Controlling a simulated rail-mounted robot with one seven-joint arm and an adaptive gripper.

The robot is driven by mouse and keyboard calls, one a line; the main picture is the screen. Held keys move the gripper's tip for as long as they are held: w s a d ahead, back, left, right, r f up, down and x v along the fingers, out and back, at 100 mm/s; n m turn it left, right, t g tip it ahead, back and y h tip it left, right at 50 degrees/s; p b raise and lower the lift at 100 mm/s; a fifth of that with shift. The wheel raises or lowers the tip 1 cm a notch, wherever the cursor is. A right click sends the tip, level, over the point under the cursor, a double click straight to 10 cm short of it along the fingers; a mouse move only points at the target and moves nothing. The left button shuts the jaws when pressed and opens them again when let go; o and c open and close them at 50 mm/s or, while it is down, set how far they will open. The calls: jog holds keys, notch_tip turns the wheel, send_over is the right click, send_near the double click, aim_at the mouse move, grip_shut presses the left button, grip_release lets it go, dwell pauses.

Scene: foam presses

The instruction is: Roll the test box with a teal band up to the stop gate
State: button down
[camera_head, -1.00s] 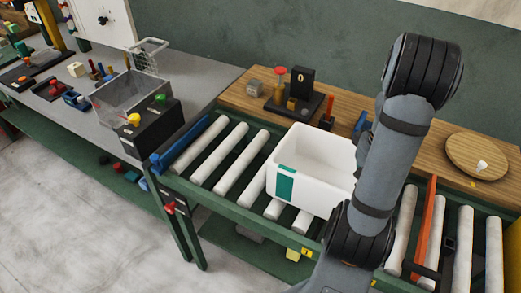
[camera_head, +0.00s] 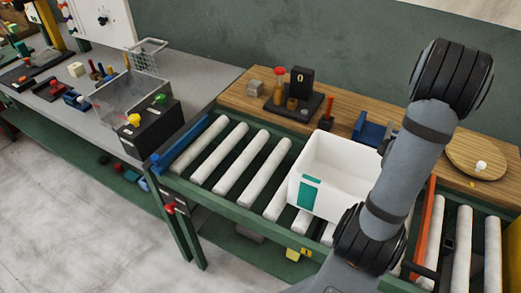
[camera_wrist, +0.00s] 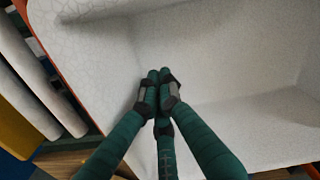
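The test box (camera_head: 330,165) is an open white box with a teal band (camera_head: 310,194) on its near left face. It stands upright on the rollers, its right part hidden behind my arm. The orange stop gate (camera_head: 424,225) crosses the conveyor to the right; my arm hides any gap between it and the box. In the wrist view my gripper (camera_wrist: 158,82) has its dark green fingers drawn together, tips inside the white box (camera_wrist: 235,120), near an inner wall. Nothing shows between the fingertips; touch with the wall is unclear. The head view hides the gripper.
The rollers (camera_head: 238,165) left of the box are bare. A wooden shelf (camera_head: 240,93) behind the conveyor holds a black device (camera_head: 301,86), a blue holder (camera_head: 372,131) and a round wooden disc (camera_head: 470,155). A blue bar (camera_head: 185,148) closes the conveyor's left end.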

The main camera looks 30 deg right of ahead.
jog(key=shift+s+d, duration=0.15)
jog(key=shift+s, duration=0.1)
jog(key=shift+s+d+p, duration=0.1)
jog(key=shift+s+d, duration=0.5)
jog(key=shift+s, duration=0.25)
jog(key=shift+s+d+p, duration=0.15)
jog(key=shift+s+d, duration=0.45)
jog(key=shift+s, duration=0.2)
jog(key=shift+s+d+p, duration=0.1)
jog(key=shift+s+d, duration=0.5)
jog(key=shift+s, duration=0.25)
jog(key=shift+w+a, duration=0.8)
jog(key=shift+w, duration=0.3)
notch_tip(320, 180, up, 16)
jog(key=p, duration=1.4)
jog(key=shift+f, duration=0.15)
notch_tip(320, 180, down, 12)
jog(key=b, duration=1.1)
jog(key=shift+f+b, duration=0.25)
jog(key=shift+b, duration=0.05)
